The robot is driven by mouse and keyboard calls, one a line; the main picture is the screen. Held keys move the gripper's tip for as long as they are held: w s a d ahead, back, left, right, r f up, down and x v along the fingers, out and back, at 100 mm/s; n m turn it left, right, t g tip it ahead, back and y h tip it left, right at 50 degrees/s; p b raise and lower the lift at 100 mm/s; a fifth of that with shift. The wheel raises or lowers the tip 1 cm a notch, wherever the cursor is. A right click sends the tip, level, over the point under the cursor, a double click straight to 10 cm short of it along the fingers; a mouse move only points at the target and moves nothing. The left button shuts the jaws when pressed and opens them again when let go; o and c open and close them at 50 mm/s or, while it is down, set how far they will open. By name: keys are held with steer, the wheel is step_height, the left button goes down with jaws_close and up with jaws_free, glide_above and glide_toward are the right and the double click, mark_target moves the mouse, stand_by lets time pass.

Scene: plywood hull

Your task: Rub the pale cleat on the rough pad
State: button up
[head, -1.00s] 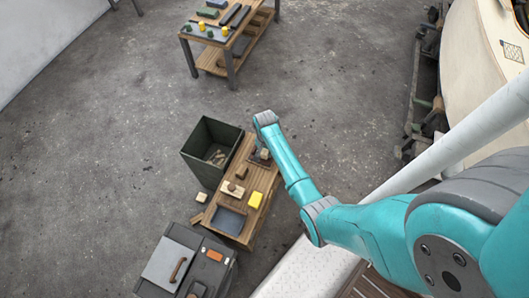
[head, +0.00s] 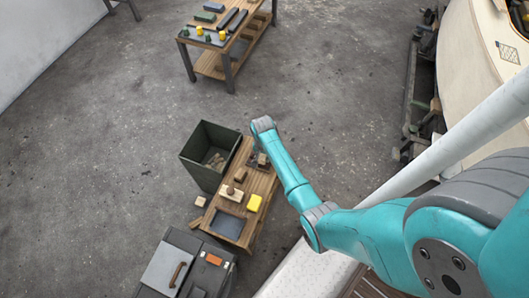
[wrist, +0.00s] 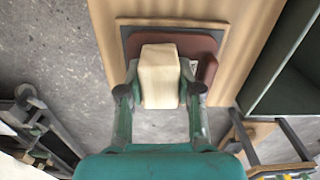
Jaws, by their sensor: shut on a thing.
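The pale cleat (wrist: 159,76), a cream wooden block, is held between the fingers of my gripper (wrist: 160,95) in the wrist view. My gripper is shut on it. The reddish-brown pad (wrist: 204,44), which appears to be the rough pad, lies beyond and beneath the cleat on a dark backing. The cleat overlaps the pad in this view and hides part of it; I cannot tell whether they touch. In the head view my gripper (head: 262,160) is over the far end of the low wooden bench (head: 262,183), and the cleat is hard to make out there.
A dark green bin (head: 188,170) stands left of the bench. A yellow block (head: 254,202), a brown block (head: 239,175) and a dark tray (head: 228,225) are on the bench. A grey cabinet (head: 165,262) stands at the near end.

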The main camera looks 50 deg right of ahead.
steer(key=shift+s+a, duration=0.15)
steer(key=shift+a, duration=0.1)
steer(key=shift+w+d+r, duration=0.1)
steer(key=shift+w+d, duration=0.25)
steer(key=shift+d, duration=0.55)
steer(key=shift+w+d, duration=0.35)
steer(key=shift+d, duration=0.5)
step_height(320, 180, up, 7)
steer(key=shift+s, duration=0.1)
